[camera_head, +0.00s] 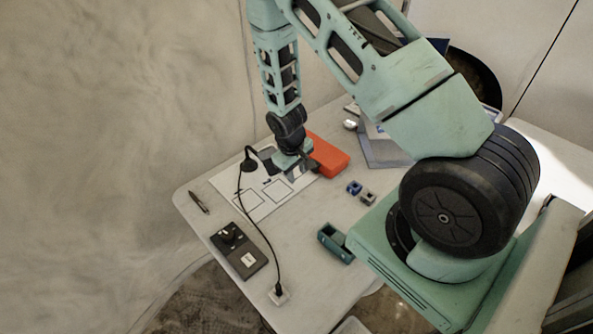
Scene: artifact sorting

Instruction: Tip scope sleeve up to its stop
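My gripper (295,170) hangs over the white table, beside an orange box. Its fingers are small and partly hidden, so I cannot tell whether they are open or shut, or whether they hold anything. A black gooseneck-like piece with a round dark end (248,164) stands just left of my gripper, with a thin black cable running from it toward the front. I cannot make out for sure which part is the scope sleeve; it may be on this black piece or hidden by my gripper.
The orange box (330,158) lies right of my gripper. A white sheet with outlined squares (252,207) lies below it. A dark box with a knob (238,255), a pen (198,203), a teal bin (334,243) and small blue (354,187) and grey (369,198) pieces lie around.

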